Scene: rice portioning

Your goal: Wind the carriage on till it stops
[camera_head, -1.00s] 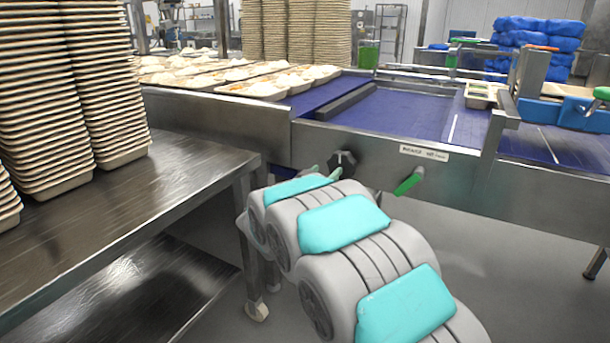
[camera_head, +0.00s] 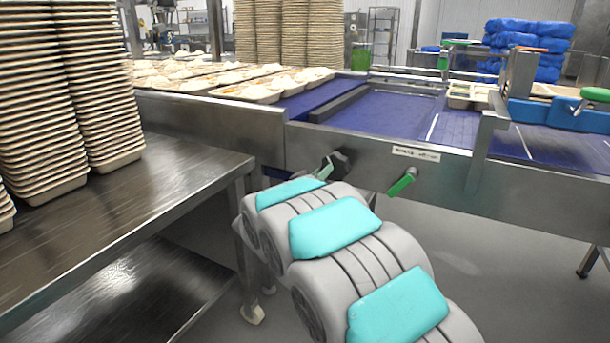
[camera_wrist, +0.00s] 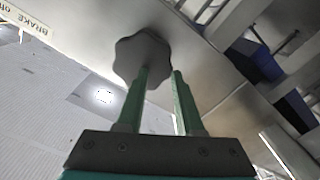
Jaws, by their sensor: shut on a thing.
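A dark lobed knob (camera_head: 341,163) sits on the front steel side of the conveyor. In the wrist view the knob (camera_wrist: 143,53) is at the fingertips, with one green finger overlapping its lower edge. My gripper (camera_wrist: 160,73) is shut on the knob; its fingers stand apart around part of it. In the head view my arm hides most of the gripper (camera_head: 325,168). A blue and steel unit (camera_head: 560,112) with a green knob spans the belt at the right; I cannot tell whether this is the carriage. A compartment tray (camera_head: 468,94) lies beside it.
A green-handled lever (camera_head: 402,182) sits right of the knob, under a brake label (camera_head: 416,153). A steel table (camera_head: 165,185) with tall tray stacks (camera_head: 95,85) stands at the left. Filled trays (camera_head: 245,92) line the conveyor's left part. The blue belt (camera_head: 385,112) is clear in its middle.

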